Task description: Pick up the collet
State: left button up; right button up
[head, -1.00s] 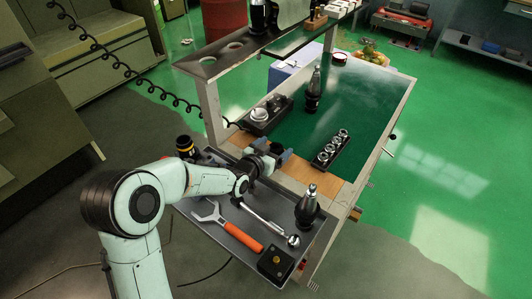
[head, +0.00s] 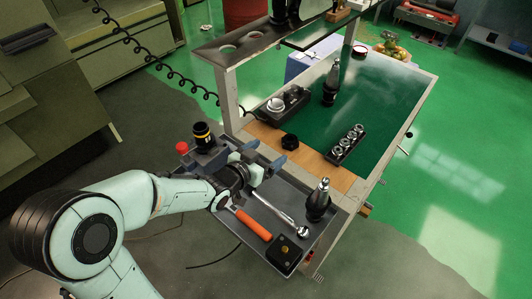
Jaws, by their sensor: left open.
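Several silver ring-shaped pieces that look like collets stand in a row in a black rack (head: 346,145) on the green cart top. I cannot tell which one is meant. My left gripper (head: 265,158) is open and empty, over the back edge of the grey tray at the cart's near end. It is left of the rack and apart from it. My left forearm and wrist hide part of the tray and the head of the orange-handled wrench (head: 252,224). My right gripper is not in view.
A black tool holder (head: 318,201), a silver ratchet (head: 275,209) and a black box (head: 284,253) are on the tray (head: 322,243). A black knob-like piece (head: 290,141) lies on the wooden strip. Another holder (head: 330,87) stands farther back. An upright post (head: 229,100) rises at left.

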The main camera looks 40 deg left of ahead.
aim_at(345, 143)
jog(key=k, duration=1)
